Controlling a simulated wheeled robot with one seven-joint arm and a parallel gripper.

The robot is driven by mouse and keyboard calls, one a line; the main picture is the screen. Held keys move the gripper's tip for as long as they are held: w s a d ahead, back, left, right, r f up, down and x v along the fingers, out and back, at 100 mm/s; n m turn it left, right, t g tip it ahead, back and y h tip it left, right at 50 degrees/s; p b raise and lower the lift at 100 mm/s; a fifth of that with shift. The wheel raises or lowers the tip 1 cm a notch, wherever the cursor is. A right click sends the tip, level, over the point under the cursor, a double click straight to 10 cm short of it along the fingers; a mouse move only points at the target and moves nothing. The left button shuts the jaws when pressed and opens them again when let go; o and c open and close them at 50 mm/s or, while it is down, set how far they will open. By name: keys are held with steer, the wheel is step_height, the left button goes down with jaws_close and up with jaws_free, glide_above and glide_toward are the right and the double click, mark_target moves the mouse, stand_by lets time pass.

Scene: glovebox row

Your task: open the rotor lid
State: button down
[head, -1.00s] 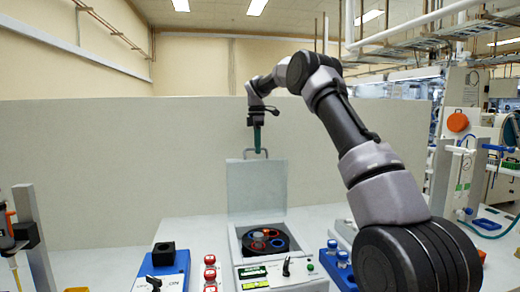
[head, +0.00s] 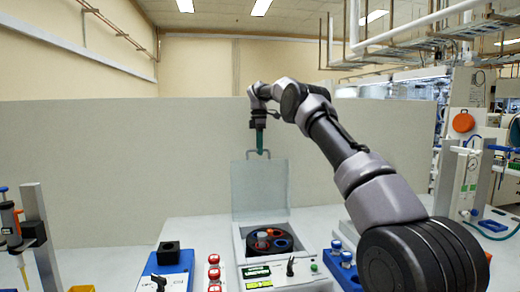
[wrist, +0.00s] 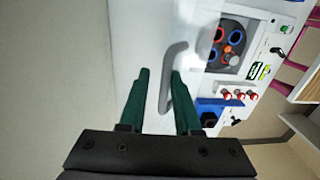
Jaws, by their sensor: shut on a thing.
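The rotor lid (head: 259,188) is a pale flat panel standing raised, about upright, at the back of the white centrifuge (head: 285,275). The dark rotor (head: 288,232), with red and blue rings, lies uncovered in front of it; it also shows in the wrist view (wrist: 232,37). A grey bar handle (head: 249,155) tops the lid. My gripper (head: 260,150) points down at this handle. In the wrist view, the green fingers of my gripper (wrist: 160,75) stand on both sides of the grey handle (wrist: 170,62), shut on it.
A blue device with a black block (head: 169,253) stands left of the centrifuge, and red-capped vials (head: 214,259) stand between them. Blue-capped vials (head: 336,247) are at the right. A pipette stand (head: 38,240) is at far left. A pale wall (head: 90,160) rises behind.

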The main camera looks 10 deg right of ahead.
steer(key=c, duration=0.9)
jaws_free()
steer(key=shift+w+f, duration=0.1)
steer(key=shift+w, duration=0.1)
steer(key=shift+w+f, duration=0.15)
steer(key=shift+w, duration=0.05)
steer(key=shift+s+r, duration=0.2)
steer(key=shift+s, duration=0.05)
